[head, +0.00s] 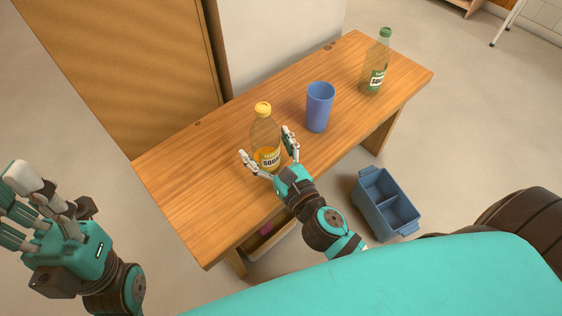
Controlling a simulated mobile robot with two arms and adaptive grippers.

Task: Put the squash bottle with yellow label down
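The squash bottle with a yellow cap and yellow label (265,138) stands upright on the wooden bench, left of its middle. It holds some orange-yellow liquid low down. My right gripper (270,151) is at the bottle, with one finger on its left and one on its right. The fingers are spread and look apart from the bottle, though contact is hard to judge. My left gripper (14,212) is at the far left, off the bench, empty, with its fingers apart. The wooden bench (190,200) bears the bottle.
A blue cup (319,108) stands right of the bottle. A green-capped squash bottle (377,62) stands near the bench's far right end. The bench's left end is clear.

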